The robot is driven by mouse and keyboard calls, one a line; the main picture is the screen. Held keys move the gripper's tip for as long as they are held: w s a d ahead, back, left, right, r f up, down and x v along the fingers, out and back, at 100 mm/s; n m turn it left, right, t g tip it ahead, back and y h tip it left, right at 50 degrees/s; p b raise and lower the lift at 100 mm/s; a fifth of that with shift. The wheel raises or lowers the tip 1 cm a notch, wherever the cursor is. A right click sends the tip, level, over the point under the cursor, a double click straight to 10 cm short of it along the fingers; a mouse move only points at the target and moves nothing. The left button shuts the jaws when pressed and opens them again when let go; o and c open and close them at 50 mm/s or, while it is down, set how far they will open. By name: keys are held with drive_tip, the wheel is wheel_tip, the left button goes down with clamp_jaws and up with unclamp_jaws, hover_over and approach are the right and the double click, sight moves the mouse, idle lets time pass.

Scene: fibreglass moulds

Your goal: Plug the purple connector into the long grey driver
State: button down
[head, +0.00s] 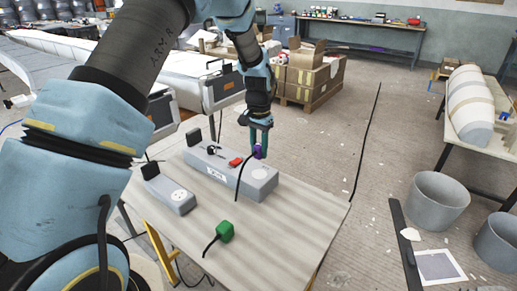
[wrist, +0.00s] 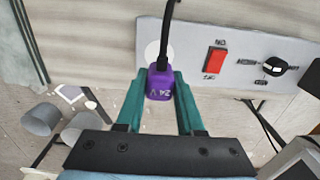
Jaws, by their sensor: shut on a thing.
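The long grey driver (head: 262,178) lies on the table, with a red switch (head: 236,161), a black knob and a label. Its near right end carries a pale round socket (wrist: 153,50) in the wrist view. My gripper (head: 260,138) points down over that end, shut on the purple connector (wrist: 160,84), which is marked 24 V. The connector (head: 258,153) also shows between the fingertips in the head view. Its black cable runs across the driver. In the wrist view the connector partly covers the socket's edge; whether they touch cannot be told.
A shorter grey driver (head: 181,198) with a round socket lies to the left. A green connector (head: 225,231) with a cable lies on the bare front of the table (head: 285,225). Grey bins (head: 437,198) stand on the floor to the right.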

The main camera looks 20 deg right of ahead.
sight(259, 144)
drive_tip(key=shift+f, duration=0.15)
drive_tip(key=shift+f+b, duration=1.9)
drive_tip(key=shift+f, duration=0.85)
drive_tip(key=shift+f, duration=0.55)
idle(0.5)
drive_tip(key=shift+c, duration=2.2)
unclamp_jaws()
drive_tip(key=shift+r, duration=0.1)
wheel_tip(259, 144, up, 11)
drive_tip(key=shift+f+b, duration=0.2)
drive_tip(key=shift+b, duration=0.9)
